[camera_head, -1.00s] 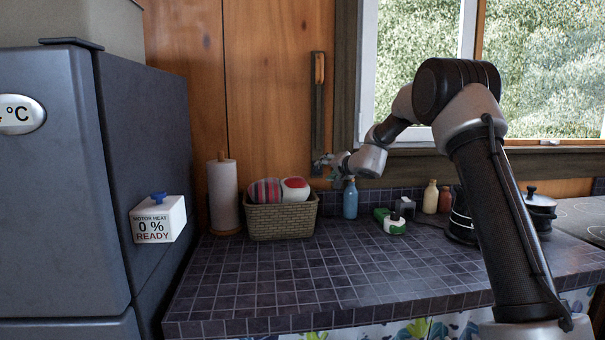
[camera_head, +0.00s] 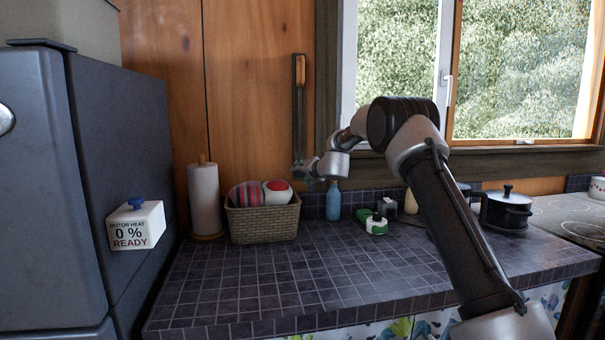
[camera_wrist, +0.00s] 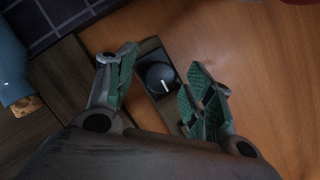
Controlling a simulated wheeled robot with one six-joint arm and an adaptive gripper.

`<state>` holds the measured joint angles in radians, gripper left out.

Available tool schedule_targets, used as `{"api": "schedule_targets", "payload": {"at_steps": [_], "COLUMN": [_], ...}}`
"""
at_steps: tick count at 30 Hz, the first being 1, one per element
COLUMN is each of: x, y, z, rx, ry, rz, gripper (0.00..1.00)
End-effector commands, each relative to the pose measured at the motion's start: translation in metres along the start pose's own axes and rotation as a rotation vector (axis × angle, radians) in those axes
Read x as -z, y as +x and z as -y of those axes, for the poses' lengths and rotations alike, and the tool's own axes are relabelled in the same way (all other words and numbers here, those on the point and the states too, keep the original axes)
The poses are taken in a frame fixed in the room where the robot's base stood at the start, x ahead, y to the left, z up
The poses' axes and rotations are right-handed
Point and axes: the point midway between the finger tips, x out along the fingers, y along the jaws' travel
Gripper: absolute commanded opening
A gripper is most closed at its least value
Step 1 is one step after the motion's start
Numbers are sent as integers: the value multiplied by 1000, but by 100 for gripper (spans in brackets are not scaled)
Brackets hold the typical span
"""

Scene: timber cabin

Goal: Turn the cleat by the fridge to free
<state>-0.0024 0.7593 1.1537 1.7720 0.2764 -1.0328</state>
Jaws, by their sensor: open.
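A black round knob (camera_wrist: 160,78) with a white line sits on a narrow dark plate (camera_wrist: 151,47) against the wooden wall in the wrist view. I take it for the cleat. Its white line runs nearly along the plate's length, as far as I can tell. My gripper (camera_wrist: 163,66) is open, with a green-padded finger on either side of the knob and gaps left between. In the head view my gripper (camera_head: 306,170) is at the lower end of a dark upright strip (camera_head: 298,115) on the wall, right of the fridge (camera_head: 50,180). The knob is too small to make out there.
Below on the tiled counter (camera_head: 260,285) stand a wicker basket (camera_head: 263,224), a paper roll (camera_head: 204,200) and a blue bottle (camera_head: 333,203). The bottle also shows in the wrist view (camera_wrist: 12,70). The window (camera_head: 395,75) is at right. The front counter is clear.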

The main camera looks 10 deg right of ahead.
Motion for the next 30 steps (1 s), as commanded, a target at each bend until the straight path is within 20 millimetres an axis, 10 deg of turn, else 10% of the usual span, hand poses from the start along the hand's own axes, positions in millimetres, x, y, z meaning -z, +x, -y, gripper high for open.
{"api": "schedule_targets", "payload": {"at_steps": [3, 10, 30], "x": [0, 0, 0], "y": [0, 0, 0], "z": [0, 0, -3], "rx": [0, 0, 88], "ry": [0, 0, 217], "rz": [0, 0, 0], "gripper": [49, 7, 7]}}
